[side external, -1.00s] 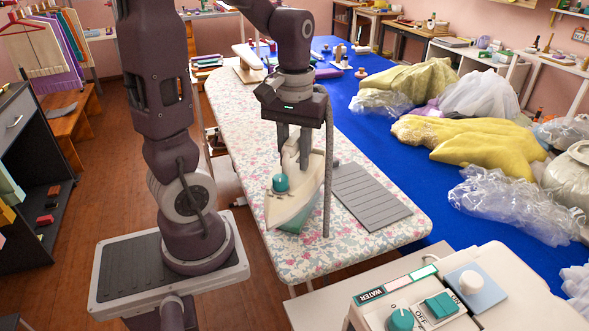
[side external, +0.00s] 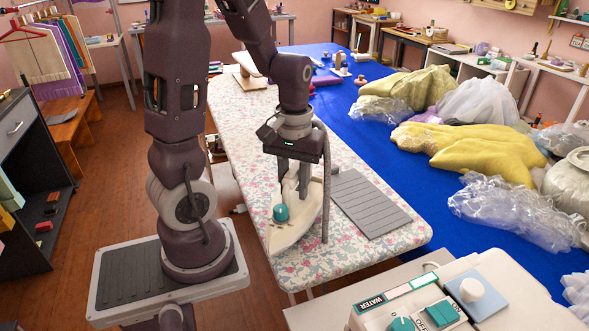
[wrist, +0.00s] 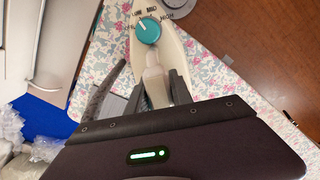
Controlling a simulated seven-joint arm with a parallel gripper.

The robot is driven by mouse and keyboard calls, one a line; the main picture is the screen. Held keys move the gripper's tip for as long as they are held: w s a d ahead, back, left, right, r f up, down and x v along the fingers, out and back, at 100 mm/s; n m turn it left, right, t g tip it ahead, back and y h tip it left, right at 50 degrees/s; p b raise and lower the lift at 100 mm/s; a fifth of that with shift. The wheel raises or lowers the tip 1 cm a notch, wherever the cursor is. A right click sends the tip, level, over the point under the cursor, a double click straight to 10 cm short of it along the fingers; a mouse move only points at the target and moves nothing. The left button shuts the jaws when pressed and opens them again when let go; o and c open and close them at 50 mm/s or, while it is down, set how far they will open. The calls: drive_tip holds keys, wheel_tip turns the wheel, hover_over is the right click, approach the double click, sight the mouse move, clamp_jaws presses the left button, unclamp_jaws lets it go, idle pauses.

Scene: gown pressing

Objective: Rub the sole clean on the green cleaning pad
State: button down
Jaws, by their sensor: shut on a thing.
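My gripper (side external: 294,187) is shut on the handle of a cream iron (side external: 290,236), over the near part of the floral ironing board (side external: 385,240). The iron has a teal dial (side external: 281,213). The wrist view shows the iron (wrist: 172,62), its dial (wrist: 147,29) and the fingers of my gripper (wrist: 158,92) on either side of the handle. The iron's nose points toward the near left edge of the board. The sole faces down and is hidden. No green pad shows in either current view, and I cannot tell whether the sole touches anything.
A grey ribbed mat (side external: 368,203) lies on the board right of the iron. A grey hose (side external: 325,195) hangs beside my gripper. A control box with a WATER label (side external: 440,310) stands at the near right. Yellow garments (side external: 470,148) and clear plastic lie on the blue table (side external: 375,133).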

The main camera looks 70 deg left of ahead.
drive_tip(key=w+a, duration=0.7)
drive_tip(key=shift+a+r, duration=0.15)
drive_tip(key=shift+f, duration=0.35)
drive_tip(key=shift+s+f, duration=0.1)
drive_tip(key=shift+f, duration=0.25)
drive_tip(key=s+d, duration=0.3)
drive_tip(key=shift+s+d+r, duration=0.1)
drive_tip(key=shift+s+d, duration=0.05)
drive_tip(key=shift+d, duration=0.15)
idle(0.4)
